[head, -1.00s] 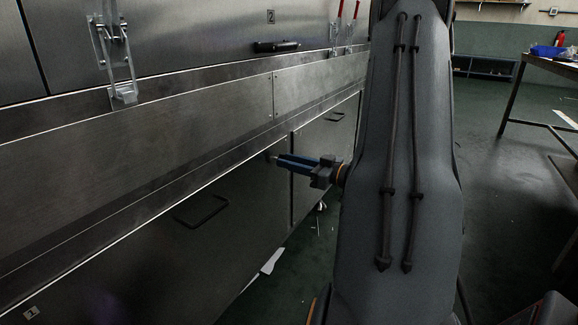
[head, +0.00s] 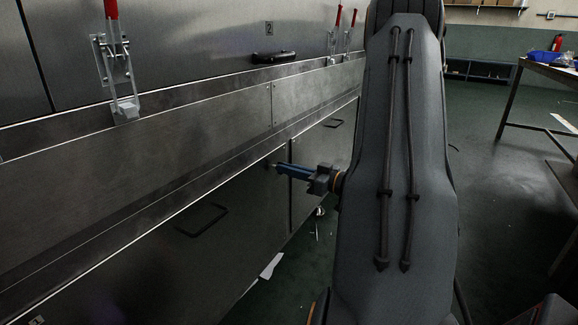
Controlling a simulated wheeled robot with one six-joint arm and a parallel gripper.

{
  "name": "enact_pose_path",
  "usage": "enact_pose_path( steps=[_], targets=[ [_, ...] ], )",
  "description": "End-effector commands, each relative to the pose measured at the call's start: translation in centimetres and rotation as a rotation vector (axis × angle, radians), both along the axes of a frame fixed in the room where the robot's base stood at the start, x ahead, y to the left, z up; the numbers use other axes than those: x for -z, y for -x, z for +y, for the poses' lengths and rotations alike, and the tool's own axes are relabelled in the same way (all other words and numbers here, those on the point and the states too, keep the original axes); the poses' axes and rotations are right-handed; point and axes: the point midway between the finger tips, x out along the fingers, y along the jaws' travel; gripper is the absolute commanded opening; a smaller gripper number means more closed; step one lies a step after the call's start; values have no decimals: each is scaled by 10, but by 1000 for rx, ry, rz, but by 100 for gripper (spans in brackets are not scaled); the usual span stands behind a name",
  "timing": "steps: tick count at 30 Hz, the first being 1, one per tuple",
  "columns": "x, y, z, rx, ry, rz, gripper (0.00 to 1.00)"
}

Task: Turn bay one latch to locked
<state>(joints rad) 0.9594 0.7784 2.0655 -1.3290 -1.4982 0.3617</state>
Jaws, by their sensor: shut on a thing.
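The bay one latch (head: 273,165) shows only as a small pale tip near the upper right corner of the dark lower panel (head: 150,245), which carries a small 1 label (head: 37,321). My gripper (head: 281,168) reaches left to it from behind my arm, with its blue fingers together and shut on the latch. The fingers hide most of the latch, so I cannot tell which way it is turned.
Toggle clamps with red handles (head: 111,9) stand along the dryer wall. Black handles (head: 202,219) project from the lower panels. A white scrap (head: 271,265) lies on the floor by the dryer. A workbench (head: 545,70) stands at right, with open floor between.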

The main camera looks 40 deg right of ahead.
Motion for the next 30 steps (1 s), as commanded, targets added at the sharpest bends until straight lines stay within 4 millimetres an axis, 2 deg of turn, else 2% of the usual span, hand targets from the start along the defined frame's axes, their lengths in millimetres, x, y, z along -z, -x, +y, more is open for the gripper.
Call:
enact_pose_path(
  steps=[17, 30],
  targets=[
    [-4, 2, -1, -1, -338, 129, 0],
    [-3, 1, -2, -1, -685, 259, 0]
  ],
)
